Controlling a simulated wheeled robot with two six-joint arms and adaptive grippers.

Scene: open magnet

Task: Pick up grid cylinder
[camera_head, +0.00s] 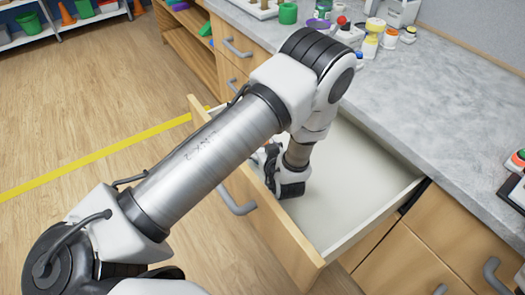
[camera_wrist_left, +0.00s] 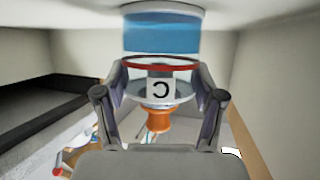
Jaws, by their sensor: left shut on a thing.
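My left gripper (camera_head: 283,180) is low inside the open drawer, pointing down. In the head view my own arm and wrist hide most of it and nearly all of what it holds. In the left wrist view the left gripper (camera_wrist_left: 160,85) has its two fingers on either side of a cylindrical thing (camera_wrist_left: 162,38) with a wide blue band, a pale end and a red ring. A white label with an upside-down letter C shows between the fingers. I cannot make out a grid pattern on it. My right gripper is not in view.
The wooden drawer (camera_head: 367,226) is pulled out, with a pale, bare floor and walls close to the arm. A grey stone counter (camera_head: 425,115) lies above it, with bottles, cups and small coloured things along its back. Shelves stand at the far left; the wood floor is clear.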

